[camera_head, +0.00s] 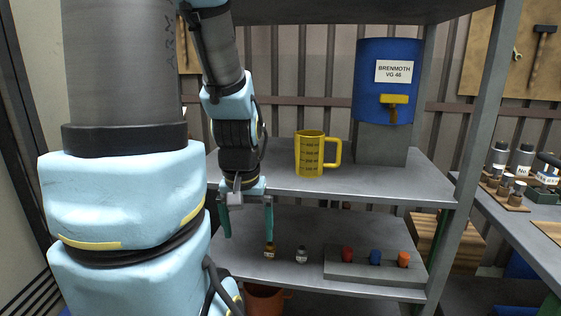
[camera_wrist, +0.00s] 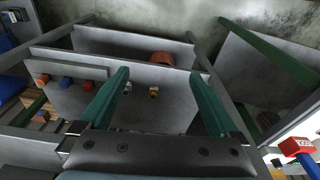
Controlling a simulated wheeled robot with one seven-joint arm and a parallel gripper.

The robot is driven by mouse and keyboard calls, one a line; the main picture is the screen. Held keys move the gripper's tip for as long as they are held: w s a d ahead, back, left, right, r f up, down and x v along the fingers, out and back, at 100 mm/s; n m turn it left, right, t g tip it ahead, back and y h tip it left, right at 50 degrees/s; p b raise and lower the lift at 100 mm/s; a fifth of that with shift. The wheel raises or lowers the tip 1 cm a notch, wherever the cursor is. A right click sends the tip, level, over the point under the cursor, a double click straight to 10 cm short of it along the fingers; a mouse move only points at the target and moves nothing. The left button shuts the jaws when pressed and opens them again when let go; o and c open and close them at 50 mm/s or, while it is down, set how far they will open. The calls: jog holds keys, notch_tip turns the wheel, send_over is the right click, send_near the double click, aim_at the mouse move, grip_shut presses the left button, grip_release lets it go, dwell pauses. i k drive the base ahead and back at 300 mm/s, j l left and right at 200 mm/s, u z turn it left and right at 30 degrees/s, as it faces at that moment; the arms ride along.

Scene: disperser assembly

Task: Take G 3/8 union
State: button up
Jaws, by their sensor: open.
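Two small fittings stand on the lower shelf, each with a tag too small to read: a brass one (camera_head: 269,250) and a silver one (camera_head: 301,255). I cannot tell from the tags which is the G 3/8 union. My gripper (camera_head: 246,236) is open and empty, pointing down in front of the shelf, its right finger overlapping the view just above the brass fitting. In the wrist view both the silver fitting (camera_wrist: 127,88) and the brass fitting (camera_wrist: 153,92) show between the spread green fingers, some distance beyond and touching neither.
A grey block (camera_head: 375,273) with red, blue and orange caps sits right of the fittings. The upper shelf (camera_head: 250,180) holds a yellow measuring jug (camera_head: 310,155) and a blue drum (camera_head: 388,80). An orange pot (camera_head: 262,299) is below. A workbench (camera_head: 520,225) stands at right.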

aim_at(302, 251)
jog(key=l+u, duration=0.1)
jog(key=u, duration=0.75)
jog(key=k+l+u, duration=0.15)
jog(key=l+u, duration=0.3)
jog(key=k+l+u, duration=0.25)
jog(key=u, duration=0.15)
jog(key=k+l+u, duration=0.25)
jog(key=u, duration=0.2)
jog(key=k+l, duration=0.4)
jog(key=k+l+u, duration=0.15)
jog(key=k+l, duration=0.2)
jog(key=k, duration=0.25)
